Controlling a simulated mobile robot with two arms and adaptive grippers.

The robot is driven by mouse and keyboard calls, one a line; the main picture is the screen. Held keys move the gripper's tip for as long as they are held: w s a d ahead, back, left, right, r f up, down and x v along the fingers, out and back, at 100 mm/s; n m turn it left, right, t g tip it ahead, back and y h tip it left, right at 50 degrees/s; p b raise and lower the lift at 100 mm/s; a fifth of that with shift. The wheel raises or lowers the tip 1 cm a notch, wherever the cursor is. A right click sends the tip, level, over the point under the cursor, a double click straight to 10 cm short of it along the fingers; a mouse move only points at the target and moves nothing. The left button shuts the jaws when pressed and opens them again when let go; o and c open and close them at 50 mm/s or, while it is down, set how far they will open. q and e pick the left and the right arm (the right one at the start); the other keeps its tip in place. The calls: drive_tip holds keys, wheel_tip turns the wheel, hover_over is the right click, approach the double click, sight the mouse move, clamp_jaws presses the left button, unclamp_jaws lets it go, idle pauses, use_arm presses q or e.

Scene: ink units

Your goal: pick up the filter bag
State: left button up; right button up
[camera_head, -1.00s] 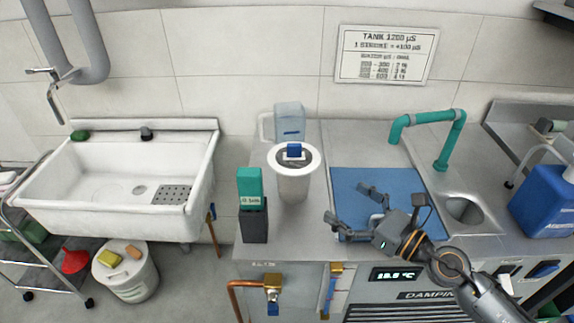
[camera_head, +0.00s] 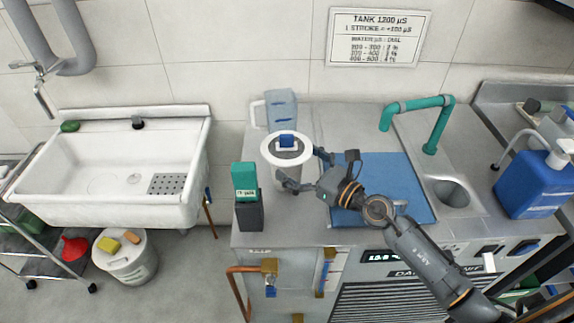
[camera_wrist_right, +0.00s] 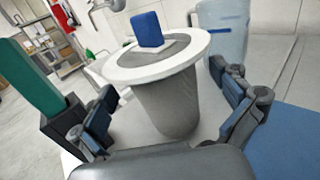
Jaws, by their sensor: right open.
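The filter bag (camera_head: 287,175) looks like a grey tapered bag with a wide white rim. It stands upright on the counter, with a blue block (camera_head: 287,141) on a small white piece on its top. In the right wrist view the bag (camera_wrist_right: 168,104) is in the middle, between the two fingers. My right gripper (camera_head: 303,171) is open beside the bag, on its right and near side, with a finger toward each side of it. Whether the fingers touch the bag cannot be told. In the right wrist view the gripper (camera_wrist_right: 168,122) is spread wide. My left gripper is not in view.
A teal block in a dark holder (camera_head: 248,213) stands close left of the bag. A translucent jug (camera_head: 281,108) stands behind it. A blue mat (camera_head: 410,190) lies to the right, beside a teal pipe (camera_head: 432,125). A white sink (camera_head: 125,165) is at the left.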

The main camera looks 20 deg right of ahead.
drive_tip(key=x, duration=0.3)
drive_tip(key=shift+w+a+f, duration=0.1)
drive_tip(key=shift+w, duration=0.1)
drive_tip(key=shift+s, duration=0.1)
drive_tip(key=shift+c, duration=0.6)
drive_tip(key=c, duration=1)
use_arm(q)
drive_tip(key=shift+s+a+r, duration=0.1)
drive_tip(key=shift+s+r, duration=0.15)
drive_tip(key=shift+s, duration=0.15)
use_arm(e)
drive_tip(key=shift+c, duration=0.2)
